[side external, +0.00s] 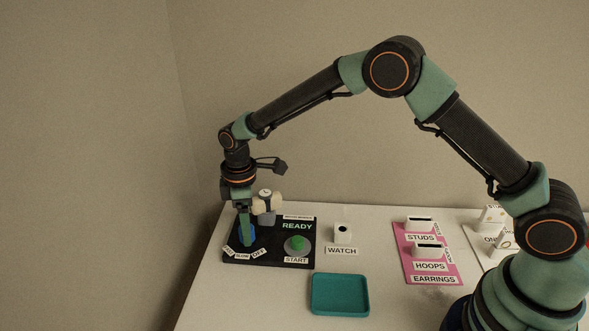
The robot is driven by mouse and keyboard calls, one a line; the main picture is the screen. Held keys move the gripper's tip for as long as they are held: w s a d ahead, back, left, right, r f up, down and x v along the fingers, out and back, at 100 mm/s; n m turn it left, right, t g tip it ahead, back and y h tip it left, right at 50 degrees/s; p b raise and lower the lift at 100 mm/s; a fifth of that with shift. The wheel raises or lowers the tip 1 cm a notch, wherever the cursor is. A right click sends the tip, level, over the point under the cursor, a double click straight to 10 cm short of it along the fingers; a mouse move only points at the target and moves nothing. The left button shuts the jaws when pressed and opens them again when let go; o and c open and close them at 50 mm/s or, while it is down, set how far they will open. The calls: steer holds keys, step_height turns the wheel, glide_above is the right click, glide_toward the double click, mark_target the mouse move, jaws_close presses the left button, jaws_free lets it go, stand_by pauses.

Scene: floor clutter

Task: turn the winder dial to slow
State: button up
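The winder is a black panel (271,259) at the left of the white table, with a READY display (297,227) and a green START button (296,243). Its blue dial (252,235) is at the panel's left and is largely covered by my gripper. Small white labels lie in front of the dial; the SLOW label (242,256) is in the middle. My gripper (244,239) points straight down at the dial, with its green fingers at or in front of it. I cannot tell whether the fingers grip the dial. The dial's pointer is hidden.
A cream-and-grey piece (267,204) stands at the panel's back, close behind my gripper. A white WATCH stand (342,234) is to the right. A teal tray (340,294) lies in front. A pink earrings board (429,262) and a white board (483,245) are farther right.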

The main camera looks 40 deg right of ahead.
stand_by(0.3)
step_height(320, 180, up, 12)
stand_by(0.5)
